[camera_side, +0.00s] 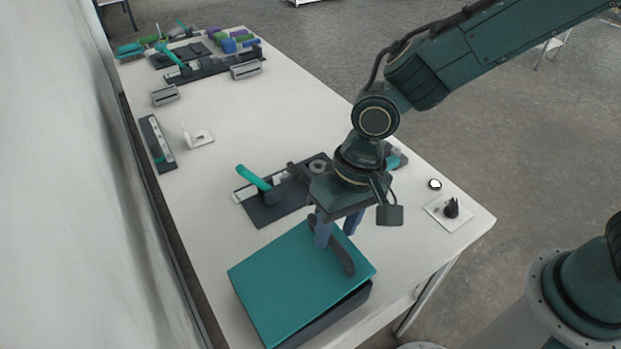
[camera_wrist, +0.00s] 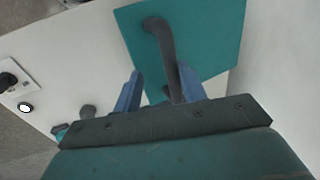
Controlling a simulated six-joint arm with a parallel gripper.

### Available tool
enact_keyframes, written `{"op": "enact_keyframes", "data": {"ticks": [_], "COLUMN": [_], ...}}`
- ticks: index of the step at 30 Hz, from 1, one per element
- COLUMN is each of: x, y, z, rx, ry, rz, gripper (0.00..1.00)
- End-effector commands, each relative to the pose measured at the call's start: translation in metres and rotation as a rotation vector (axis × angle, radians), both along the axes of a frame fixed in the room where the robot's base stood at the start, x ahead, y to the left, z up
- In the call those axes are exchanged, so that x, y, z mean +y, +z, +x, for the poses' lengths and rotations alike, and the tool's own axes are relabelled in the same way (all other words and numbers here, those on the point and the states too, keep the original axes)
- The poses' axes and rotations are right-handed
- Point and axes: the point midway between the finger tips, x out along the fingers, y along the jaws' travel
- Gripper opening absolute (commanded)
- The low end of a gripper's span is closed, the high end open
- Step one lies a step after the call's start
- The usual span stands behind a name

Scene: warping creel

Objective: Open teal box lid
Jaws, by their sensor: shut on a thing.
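The teal box lid (camera_side: 285,285) lies over a dark box body (camera_side: 337,318) at the near end of the table. A dark gap shows under its right edge; I cannot tell how far it is raised. A dark curved handle (camera_side: 340,259) stands on the lid and also shows in the wrist view (camera_wrist: 163,38). My gripper (camera_side: 337,236) points down over the lid's far right part, its blue fingers shut on the handle. In the wrist view my gripper (camera_wrist: 160,88) has the handle between its fingers, and the teal lid (camera_wrist: 215,40) spreads behind.
A dark fixture with a teal lever (camera_side: 254,178) stands just behind the box. A white plate with a black knob (camera_side: 451,208) is at the table's right edge. Other fixtures (camera_side: 215,68) crowd the far end. A wall runs along the left; the table's middle is mostly clear.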

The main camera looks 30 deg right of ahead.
Motion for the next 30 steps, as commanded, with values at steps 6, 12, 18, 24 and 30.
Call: {"op": "enact_keyframes", "data": {"ticks": [6,12,18,24,30], "x": [-0.009,-0.014,-0.019,-0.024,-0.041], "y": [0.030,0.058,0.085,0.113,0.127], "z": [0.001,0.001,0.001,0.001,0.000], "rx": [-0.003,-0.002,-0.003,-0.003,-0.027], "ry": [-0.008,-0.006,-0.006,-0.005,-0.007], "rz": [-0.008,-0.006,-0.005,-0.004,-0.003], "gripper": [0.36,0.36,0.36,0.36,0.36]}}
